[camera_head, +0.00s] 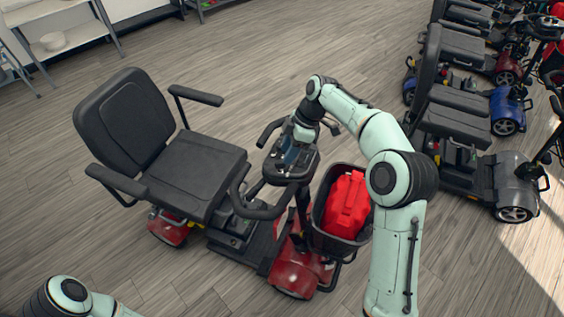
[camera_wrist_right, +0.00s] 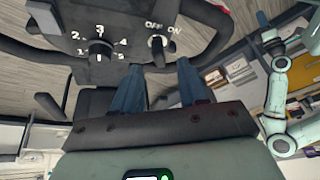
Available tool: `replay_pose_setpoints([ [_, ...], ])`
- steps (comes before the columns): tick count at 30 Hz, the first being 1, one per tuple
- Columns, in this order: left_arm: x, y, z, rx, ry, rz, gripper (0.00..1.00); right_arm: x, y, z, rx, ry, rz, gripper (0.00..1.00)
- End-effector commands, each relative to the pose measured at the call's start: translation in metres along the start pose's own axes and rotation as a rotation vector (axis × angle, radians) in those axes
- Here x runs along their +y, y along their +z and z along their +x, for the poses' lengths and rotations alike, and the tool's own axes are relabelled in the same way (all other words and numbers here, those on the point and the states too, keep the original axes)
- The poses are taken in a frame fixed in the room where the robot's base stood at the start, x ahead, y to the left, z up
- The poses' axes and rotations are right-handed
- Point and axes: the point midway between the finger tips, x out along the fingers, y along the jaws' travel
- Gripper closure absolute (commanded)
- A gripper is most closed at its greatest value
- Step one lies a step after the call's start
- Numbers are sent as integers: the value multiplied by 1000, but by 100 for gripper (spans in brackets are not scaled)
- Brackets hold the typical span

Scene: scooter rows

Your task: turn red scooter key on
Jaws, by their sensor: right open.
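The red scooter (camera_head: 296,268) stands in the middle of the head view, with a black seat and a dark control console (camera_head: 300,166). My right gripper (camera_head: 288,158) is over the console. In the right wrist view, its two blue fingers (camera_wrist_right: 158,72) are apart and empty, pointing toward the console panel. The key (camera_wrist_right: 157,44) sits in its switch below the OFF and ON labels, just beyond and between the fingertips. I see no contact, and I cannot tell the key's exact angle. Part of my left arm shows at the bottom left of the head view; its gripper is out of frame.
A numbered dial (camera_wrist_right: 99,50) is left of the key. Black handlebars (camera_head: 262,210) surround the console. A front basket (camera_head: 335,243) holds a red bag (camera_head: 347,203). Several other scooters line the right, including a grey one (camera_head: 514,170). Shelves (camera_head: 62,45) stand back left. Floor lies open behind the seat.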

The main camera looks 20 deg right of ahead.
Motion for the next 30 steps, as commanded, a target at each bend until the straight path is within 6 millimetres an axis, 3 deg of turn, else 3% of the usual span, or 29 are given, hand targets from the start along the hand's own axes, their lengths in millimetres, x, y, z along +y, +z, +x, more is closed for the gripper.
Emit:
replay_pose_setpoints([
  [3,-2,2,5,-3,-1,-1,100,-1,0,24,-1,-3,-1,57],
  [9,-3,3,7,-4,-1,-1,100,0,0,45,0,0,-1,57],
  [20,-3,3,7,-4,-1,-1,100,0,-1,50,0,2,0,57],
  [22,-3,3,7,-4,-1,-1,100,0,-1,50,0,2,0,74],
  [24,-3,3,7,-4,-1,-1,100,0,-1,50,0,2,0,96],
  [30,-4,3,8,-4,-1,-1,100,0,0,50,0,3,2,100],
])
